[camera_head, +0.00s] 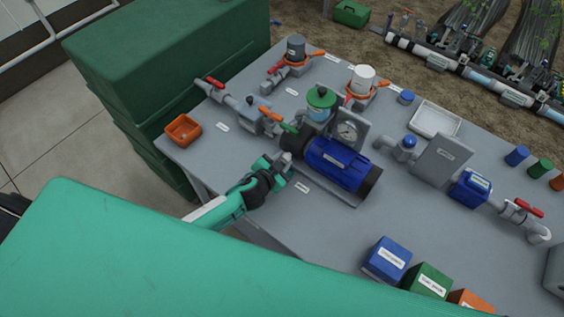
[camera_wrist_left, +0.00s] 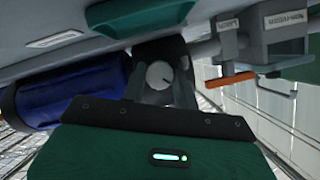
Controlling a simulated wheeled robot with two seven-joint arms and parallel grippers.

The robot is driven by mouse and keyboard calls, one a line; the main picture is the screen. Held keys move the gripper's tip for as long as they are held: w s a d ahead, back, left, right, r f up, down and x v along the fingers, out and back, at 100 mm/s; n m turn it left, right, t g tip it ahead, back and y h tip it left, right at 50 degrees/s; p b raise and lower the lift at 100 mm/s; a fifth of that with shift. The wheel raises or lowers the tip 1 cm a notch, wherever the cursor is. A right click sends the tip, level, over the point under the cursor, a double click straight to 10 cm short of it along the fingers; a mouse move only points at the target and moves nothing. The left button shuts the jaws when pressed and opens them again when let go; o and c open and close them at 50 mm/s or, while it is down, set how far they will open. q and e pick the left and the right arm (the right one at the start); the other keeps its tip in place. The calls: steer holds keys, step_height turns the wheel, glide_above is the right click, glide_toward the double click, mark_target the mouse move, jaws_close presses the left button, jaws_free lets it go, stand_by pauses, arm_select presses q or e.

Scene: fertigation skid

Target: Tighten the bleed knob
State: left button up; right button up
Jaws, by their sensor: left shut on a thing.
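The bleed knob (camera_wrist_left: 159,75) shows in the left wrist view as a small round pale-grey face with a dark mark line. My left gripper (camera_wrist_left: 158,88) has its dark fingers on both sides of it and is shut on it. In the head view my left gripper (camera_head: 283,171) reaches in at the left end of the blue pump (camera_head: 338,164), low beside the skid's pipework. I cannot make out the knob in the head view, where the gripper seems to cover it. The blue pump also shows in the left wrist view (camera_wrist_left: 65,97). My right gripper is not in view.
An orange-handled valve lever (camera_wrist_left: 232,79) lies close beside the gripper. A green-lidded filter (camera_head: 321,103) and a gauge panel (camera_head: 348,130) stand behind the pump. An orange bin (camera_head: 183,131) sits at the table's left corner. Colored boxes (camera_head: 387,258) stand at the front.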

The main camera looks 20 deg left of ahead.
arm_select(q)
steer(key=m+y+b, duration=0.1)
steer(key=b, duration=0.1)
steer(key=m+t+y+b, duration=0.1)
steer(key=m+b, duration=0.1)
steer(key=b, duration=0.1)
steer(key=shift+d+f+m+t, duration=0.2)
steer(key=shift+f+m+t, duration=0.1)
steer(key=shift+f, duration=0.05)
steer(key=shift+s+r+m+t+y+b, duration=0.15)
steer(key=shift+m+t+y+b, duration=0.35)
steer(key=shift+m+b, duration=0.85)
steer(key=shift+n, duration=0.25)
steer(key=o, duration=1)
steer(key=shift+b, duration=0.3)
steer(key=b+v, duration=0.2)
steer(key=v, duration=1)
steer(key=shift+s+d+b, duration=0.1)
steer(key=shift+d+b, duration=0.05)
steer(key=shift+b, duration=0.2)
steer(key=shift+v, duration=0.75)
steer(key=shift+r, duration=0.15)
